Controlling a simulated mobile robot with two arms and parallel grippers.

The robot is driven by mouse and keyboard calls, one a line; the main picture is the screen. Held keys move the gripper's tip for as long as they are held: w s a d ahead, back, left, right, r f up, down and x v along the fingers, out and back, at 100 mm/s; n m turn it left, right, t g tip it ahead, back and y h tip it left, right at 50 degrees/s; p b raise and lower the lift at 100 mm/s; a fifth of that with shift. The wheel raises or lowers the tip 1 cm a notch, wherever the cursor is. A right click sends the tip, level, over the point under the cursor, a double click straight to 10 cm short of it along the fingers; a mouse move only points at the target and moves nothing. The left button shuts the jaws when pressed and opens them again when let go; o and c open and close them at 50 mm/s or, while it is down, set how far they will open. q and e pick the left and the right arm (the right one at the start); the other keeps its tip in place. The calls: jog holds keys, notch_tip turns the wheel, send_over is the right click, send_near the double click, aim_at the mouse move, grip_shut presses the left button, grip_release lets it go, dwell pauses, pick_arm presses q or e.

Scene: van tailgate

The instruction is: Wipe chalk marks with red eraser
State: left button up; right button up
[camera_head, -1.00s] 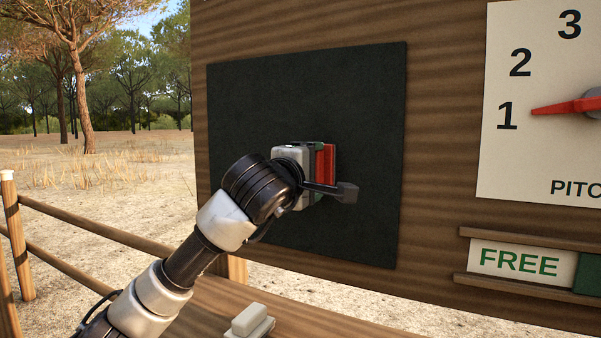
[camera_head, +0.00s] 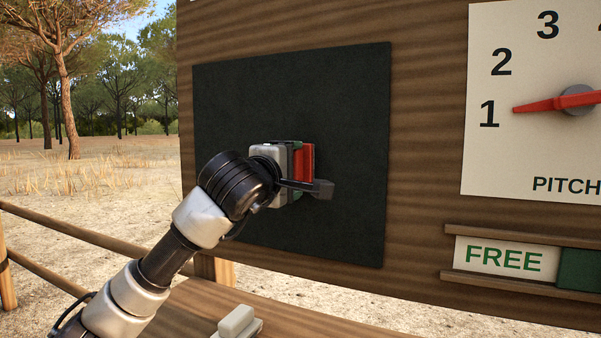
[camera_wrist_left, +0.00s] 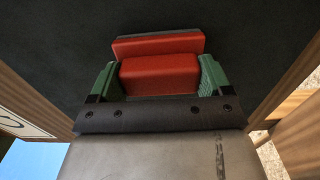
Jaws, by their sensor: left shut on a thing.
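The red eraser (camera_head: 304,163) is held upright at the dark chalkboard (camera_head: 345,105), near the middle of the board. My left gripper (camera_head: 297,168) is shut on it. In the left wrist view the eraser (camera_wrist_left: 160,70) sits between the two green finger pads of my left gripper (camera_wrist_left: 160,80), with its far side close to the board; I cannot tell whether it touches. No chalk marks show on the visible part of the board. The patch behind the gripper and eraser is hidden. My right gripper is not in view.
The board hangs on a wooden panel (camera_head: 420,150). To its right are a dial (camera_head: 575,100) with a red pointer at 1 and a FREE sign (camera_head: 500,256). A pale block (camera_head: 236,322) stands on a wooden ledge (camera_head: 290,318) below. A wooden fence (camera_head: 60,245) is at left.

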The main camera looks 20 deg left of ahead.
pick_arm(q)
jog(key=shift+a, duration=0.5)
jog(key=w+a+p, duration=0.1)
jog(key=a, duration=1.2)
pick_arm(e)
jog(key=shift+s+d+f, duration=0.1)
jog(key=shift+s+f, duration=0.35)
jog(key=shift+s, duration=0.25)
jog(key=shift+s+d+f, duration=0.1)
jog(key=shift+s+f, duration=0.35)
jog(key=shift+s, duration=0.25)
pick_arm(q)
jog(key=shift+a, duration=0.1)
